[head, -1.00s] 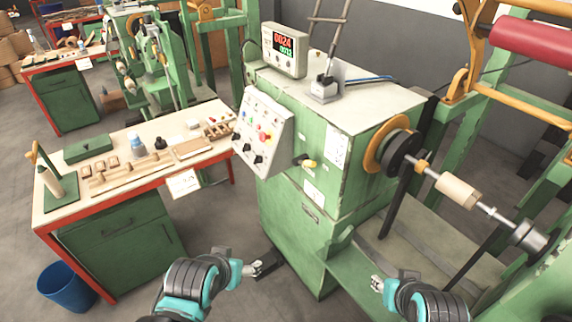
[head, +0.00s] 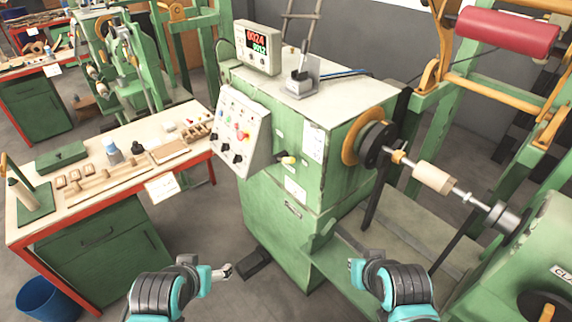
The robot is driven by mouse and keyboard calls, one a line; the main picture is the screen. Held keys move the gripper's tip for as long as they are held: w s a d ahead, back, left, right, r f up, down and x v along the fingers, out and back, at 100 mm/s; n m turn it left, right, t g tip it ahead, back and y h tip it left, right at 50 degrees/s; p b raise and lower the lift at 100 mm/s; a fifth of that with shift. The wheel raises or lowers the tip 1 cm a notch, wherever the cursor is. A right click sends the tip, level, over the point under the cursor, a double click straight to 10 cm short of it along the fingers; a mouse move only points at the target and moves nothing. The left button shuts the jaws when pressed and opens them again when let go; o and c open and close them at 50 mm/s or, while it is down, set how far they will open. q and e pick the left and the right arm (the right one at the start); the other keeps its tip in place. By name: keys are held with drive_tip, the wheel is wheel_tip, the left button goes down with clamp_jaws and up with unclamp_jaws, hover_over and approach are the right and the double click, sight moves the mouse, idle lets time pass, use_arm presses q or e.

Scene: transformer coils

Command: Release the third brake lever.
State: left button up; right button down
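A lever with a dark handle (head: 304,56) stands nearly upright on a grey base (head: 300,82) on top of the green winding machine (head: 285,190). Which lever is the third brake lever I cannot tell. My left gripper (head: 228,271) is low in front of the machine, near its foot and well below the lever. My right gripper (head: 353,270) is low in front of the machine's right side. Both appear empty and apart from the lever. Their fingers are too small to tell open from shut.
A control panel (head: 240,132) and a counter display (head: 257,47) are on the machine. A shaft with a wooden spool (head: 432,177) sticks out to the right. A workbench (head: 120,190) with tools stands left. A black pedal (head: 254,263) lies on the floor.

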drive_tip(key=w+a+f+m+t+y, duration=0.2)
drive_tip(key=w+a+m+y, duration=0.1)
drive_tip(key=w+m, duration=1)
drive_tip(key=w+a+f+m+t+y, duration=0.2)
drive_tip(key=w+m+y, duration=0.3)
drive_tip(key=w+m, duration=0.9)
drive_tip(key=shift+w+a+f+m+t, duration=0.2)
drive_tip(key=shift+a+m+t, duration=0.3)
drive_tip(key=shift+m, duration=1.2)
drive_tip(key=shift+a, duration=0.15)
drive_tip(key=w+a+b, duration=0.2)
drive_tip(key=w+a, duration=0.4)
drive_tip(key=w, duration=0.3)
drive_tip(key=shift+w+r, duration=0.3)
drive_tip(key=shift+w, duration=0.1)
drive_tip(key=shift+r, duration=0.1)
